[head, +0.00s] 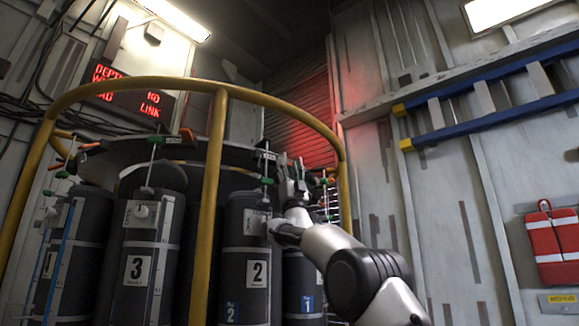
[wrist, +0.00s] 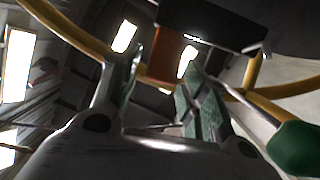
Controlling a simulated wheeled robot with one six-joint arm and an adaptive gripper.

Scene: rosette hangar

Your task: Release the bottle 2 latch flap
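Bottle 2 (head: 246,285) is a dark grey cylinder with a white "2" plate, standing upright in the round rack. A thin rod with a small green handle (head: 266,181) rises above it. My gripper (head: 291,163) is raised at the rack's upper rim, just right of that rod, fingers pointing up. In the wrist view my gripper (wrist: 163,72) is open, its green-padded fingers apart. An orange-brown piece (wrist: 167,58) shows beyond and between the fingertips, below a dark block. It may be the latch flap, but I cannot tell for certain. No contact is visible.
A yellow rail (head: 217,150) curves around the rack, with a post left of bottle 2. Bottle 3 (head: 131,285) stands to the left. In the wrist view a green handle (wrist: 296,148) is close at the lower right. A blue ladder (head: 490,115) hangs on the right wall.

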